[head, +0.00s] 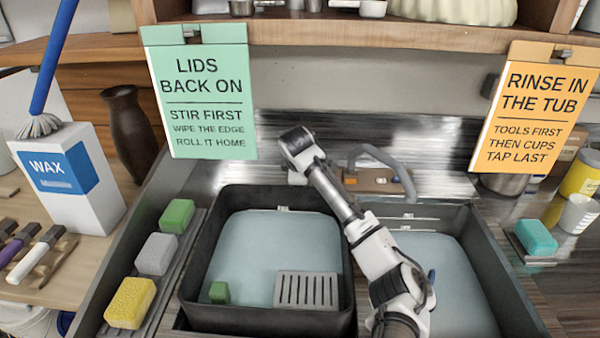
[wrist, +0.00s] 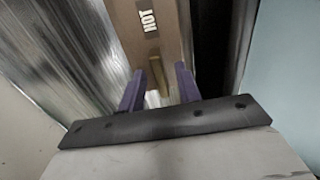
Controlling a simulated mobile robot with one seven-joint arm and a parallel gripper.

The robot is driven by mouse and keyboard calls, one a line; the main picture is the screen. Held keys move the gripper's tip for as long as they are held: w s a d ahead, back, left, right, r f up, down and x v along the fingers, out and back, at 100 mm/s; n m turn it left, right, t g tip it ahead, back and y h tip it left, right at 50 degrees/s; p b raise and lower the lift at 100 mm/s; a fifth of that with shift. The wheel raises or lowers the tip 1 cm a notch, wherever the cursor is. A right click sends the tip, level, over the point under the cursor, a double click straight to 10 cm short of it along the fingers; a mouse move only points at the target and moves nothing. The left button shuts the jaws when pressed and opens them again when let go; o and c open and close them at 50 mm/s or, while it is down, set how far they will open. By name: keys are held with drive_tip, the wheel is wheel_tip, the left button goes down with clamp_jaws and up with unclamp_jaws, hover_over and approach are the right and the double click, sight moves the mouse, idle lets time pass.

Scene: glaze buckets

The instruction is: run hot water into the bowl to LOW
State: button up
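A brown tap block (head: 375,180) with a curved grey spout (head: 385,158) stands at the back of the sink. The wrist view shows the brown block with a HOT label (wrist: 148,20) and a small brass-coloured lever (wrist: 154,72) below it. My gripper (wrist: 161,76) is open, its two purple fingers on either side of the lever, with a gap visible at the right finger. A dark left basin (head: 195,262) and a right basin (head: 480,262) have pale blue insides; I cannot tell how full they are. No separate bowl or LOW mark can be made out.
A slotted grey plate (head: 306,290) and a green block (head: 219,292) are in the left basin. Sponges (head: 130,303) line the left ledge. A green sign (head: 200,95) and an orange sign (head: 540,110) hang from the shelf. My arm crosses between the basins.

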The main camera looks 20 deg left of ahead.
drive_tip(key=shift+c, duration=0.4)
clamp_jaws()
drive_tip(key=shift+n, duration=0.4)
drive_tip(key=shift+n+p, duration=0.8)
drive_tip(key=shift+n, duration=1.6)
drive_tip(key=shift+o, duration=0.4)
unclamp_jaws()
